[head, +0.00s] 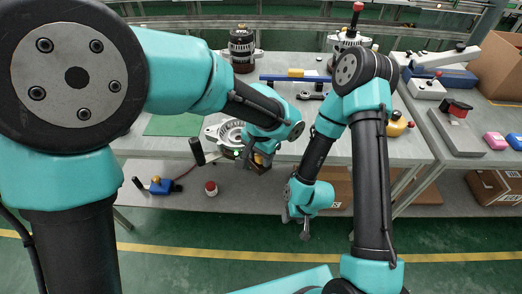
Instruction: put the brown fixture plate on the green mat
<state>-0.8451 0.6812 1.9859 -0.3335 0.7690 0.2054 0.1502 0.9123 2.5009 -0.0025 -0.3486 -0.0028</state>
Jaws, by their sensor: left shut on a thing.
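The green mat (174,125) lies on the left part of the bench, partly hidden behind my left arm. My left gripper (256,154) is at the bench's front edge, right of the mat. It is shut on a small dark brown piece, which looks like the brown fixture plate (260,165). My own wrist hides much of the grip. My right gripper (304,228) hangs low in front of the bench, pointing down. Its fingers are too small to tell whether they are open or shut.
A silver round housing (228,132) sits beside my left gripper. A blue box with a yellow knob (161,186) and a red-capped part (211,188) are on the lower shelf.

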